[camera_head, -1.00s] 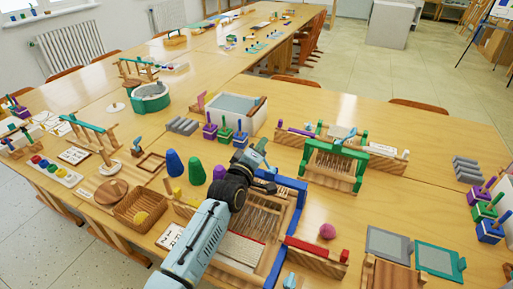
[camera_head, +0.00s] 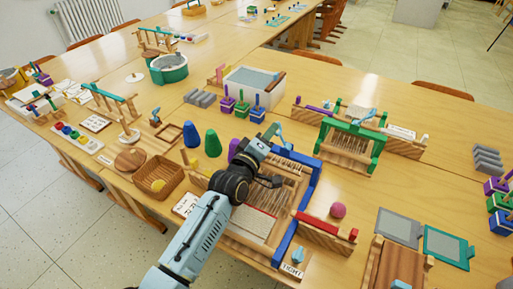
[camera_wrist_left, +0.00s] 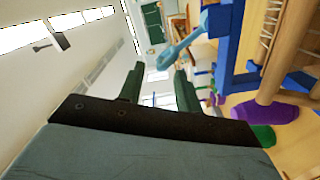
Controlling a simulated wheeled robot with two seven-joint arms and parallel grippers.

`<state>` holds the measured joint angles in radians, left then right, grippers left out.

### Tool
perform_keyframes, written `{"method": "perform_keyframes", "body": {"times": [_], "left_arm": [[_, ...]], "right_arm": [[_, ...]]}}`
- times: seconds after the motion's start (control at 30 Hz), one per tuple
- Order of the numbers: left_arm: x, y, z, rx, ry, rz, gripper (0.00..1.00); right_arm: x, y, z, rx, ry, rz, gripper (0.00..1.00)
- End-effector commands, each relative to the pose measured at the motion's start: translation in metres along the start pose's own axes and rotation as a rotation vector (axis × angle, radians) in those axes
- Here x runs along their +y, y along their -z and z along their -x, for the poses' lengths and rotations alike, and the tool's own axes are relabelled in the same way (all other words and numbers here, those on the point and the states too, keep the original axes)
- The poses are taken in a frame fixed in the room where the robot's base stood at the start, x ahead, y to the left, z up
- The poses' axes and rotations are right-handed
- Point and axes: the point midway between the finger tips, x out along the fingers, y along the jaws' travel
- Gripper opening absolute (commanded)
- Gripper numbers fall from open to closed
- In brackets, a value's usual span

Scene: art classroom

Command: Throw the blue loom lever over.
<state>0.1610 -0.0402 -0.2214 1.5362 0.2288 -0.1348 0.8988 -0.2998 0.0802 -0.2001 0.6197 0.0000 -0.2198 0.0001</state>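The blue loom (camera_head: 313,180) stands on the near table, with a blue frame, wooden beams and pale warp threads. Its light-blue lever (camera_wrist_left: 188,42) shows in the left wrist view, with its rounded end just beyond the fingertips. In the head view, a light-blue piece that looks like the lever (camera_head: 279,130) rises near the loom's back left corner. My left gripper (camera_wrist_left: 159,70) has its two dark fingers apart and nothing between them. In the head view my left gripper (camera_head: 268,143) is at that corner, and my arm hides the loom's left side. My right gripper is not in view.
A green loom (camera_head: 350,145) stands behind to the right. Blue and green cones (camera_head: 212,143) and a wicker basket (camera_head: 158,178) are left of my arm. A red-topped wooden block (camera_head: 325,230) and a pink ball (camera_head: 338,210) lie right of the loom.

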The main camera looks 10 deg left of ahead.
Motion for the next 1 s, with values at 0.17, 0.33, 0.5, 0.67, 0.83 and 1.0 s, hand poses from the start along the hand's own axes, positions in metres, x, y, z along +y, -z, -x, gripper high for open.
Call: {"method": "perform_keyframes", "body": {"times": [0.17, 0.33, 0.5, 0.67, 0.83, 1.0], "left_arm": [[0.0, 0.0, 0.039, -0.001, 0.001, 0.001, 0.34], [0.0, 0.0, 0.062, -0.001, 0.0, 0.0, 0.34], [0.001, 0.0, 0.073, -0.001, -0.001, 0.002, 0.34], [0.001, -0.001, 0.074, -0.001, -0.001, 0.002, 0.34], [0.001, -0.001, 0.074, -0.001, -0.001, 0.002, 0.34], [0.001, -0.001, 0.074, -0.001, -0.001, 0.001, 0.34]], "right_arm": [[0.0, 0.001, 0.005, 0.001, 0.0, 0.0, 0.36], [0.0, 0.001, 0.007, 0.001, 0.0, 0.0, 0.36], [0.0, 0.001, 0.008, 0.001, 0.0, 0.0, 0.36], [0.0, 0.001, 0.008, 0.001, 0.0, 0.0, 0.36], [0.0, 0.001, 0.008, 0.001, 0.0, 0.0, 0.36], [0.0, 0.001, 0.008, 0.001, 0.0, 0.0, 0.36]]}}
